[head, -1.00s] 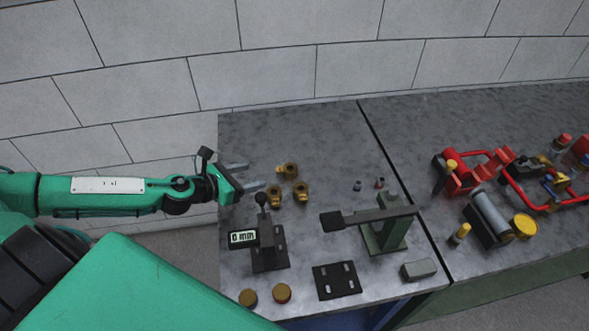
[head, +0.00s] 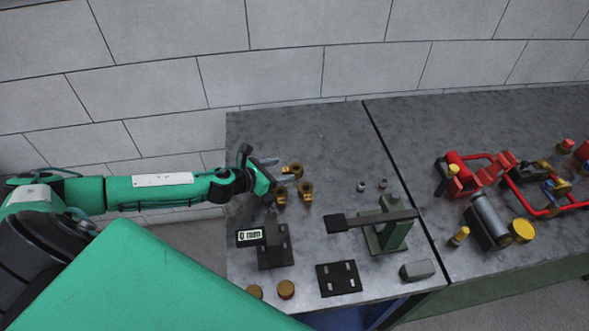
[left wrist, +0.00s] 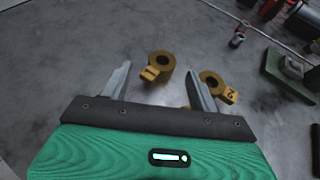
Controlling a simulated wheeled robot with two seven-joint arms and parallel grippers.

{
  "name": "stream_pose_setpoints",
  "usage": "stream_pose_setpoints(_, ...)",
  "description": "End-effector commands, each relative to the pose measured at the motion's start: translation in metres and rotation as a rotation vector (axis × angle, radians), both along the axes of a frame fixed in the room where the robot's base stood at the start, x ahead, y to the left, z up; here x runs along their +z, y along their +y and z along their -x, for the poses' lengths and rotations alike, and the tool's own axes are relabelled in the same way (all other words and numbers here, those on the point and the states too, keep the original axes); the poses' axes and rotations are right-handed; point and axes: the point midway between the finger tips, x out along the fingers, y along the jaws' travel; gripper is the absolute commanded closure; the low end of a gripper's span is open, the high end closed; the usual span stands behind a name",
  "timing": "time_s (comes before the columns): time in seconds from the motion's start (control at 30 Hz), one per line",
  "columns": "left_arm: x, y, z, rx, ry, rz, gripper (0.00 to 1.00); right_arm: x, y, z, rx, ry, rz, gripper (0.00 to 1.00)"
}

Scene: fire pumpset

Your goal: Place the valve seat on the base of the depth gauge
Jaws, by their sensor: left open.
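Several brass ring-shaped parts with small tags, which look like valve seats, stand on the bench: one at the back (head: 297,169), one at front left (head: 280,196) and one at right (head: 306,192). My left gripper (head: 282,169) is open beside them. In the left wrist view, a brass ring with a tag (left wrist: 163,63) shows between and just beyond the open fingertips (left wrist: 157,74). A second tagged ring (left wrist: 211,80) lies right of the right finger. The depth gauge, with its "0 mm" display (head: 250,237) and dark base (head: 276,258), stands in front of the rings. My right gripper is not in view.
A green stand with a dark arm (head: 388,232) stands right of the gauge. A black slotted plate (head: 338,279), a grey block (head: 417,270) and two brass caps (head: 286,290) lie near the front edge. Red pump parts (head: 480,172) fill the right bench. The back left bench is clear.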

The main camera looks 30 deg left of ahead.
Motion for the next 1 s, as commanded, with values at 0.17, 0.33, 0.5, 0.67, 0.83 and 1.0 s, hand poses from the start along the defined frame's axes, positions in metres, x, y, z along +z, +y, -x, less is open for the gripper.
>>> stream_pose_setpoints(0.17, -0.006, -0.004, -0.013, 0.003, 0.000, 0.002, 0.38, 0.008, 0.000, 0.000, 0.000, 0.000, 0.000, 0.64)
stream_pose_setpoints(0.33, -0.017, -0.009, -0.030, 0.003, -0.001, 0.003, 0.38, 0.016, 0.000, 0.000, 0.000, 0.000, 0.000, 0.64)
stream_pose_setpoints(0.5, -0.023, -0.014, -0.041, 0.001, 0.000, 0.000, 0.38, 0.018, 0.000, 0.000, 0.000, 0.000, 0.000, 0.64)
stream_pose_setpoints(0.67, -0.025, -0.015, -0.043, 0.000, 0.000, 0.000, 0.38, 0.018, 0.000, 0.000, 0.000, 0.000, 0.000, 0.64)
stream_pose_setpoints(0.83, -0.025, -0.015, -0.043, 0.001, 0.000, 0.000, 0.48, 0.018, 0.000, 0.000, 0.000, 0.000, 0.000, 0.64)
stream_pose_setpoints(1.0, -0.025, -0.015, -0.042, 0.001, 0.000, 0.000, 0.82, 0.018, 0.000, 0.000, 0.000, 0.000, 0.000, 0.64)
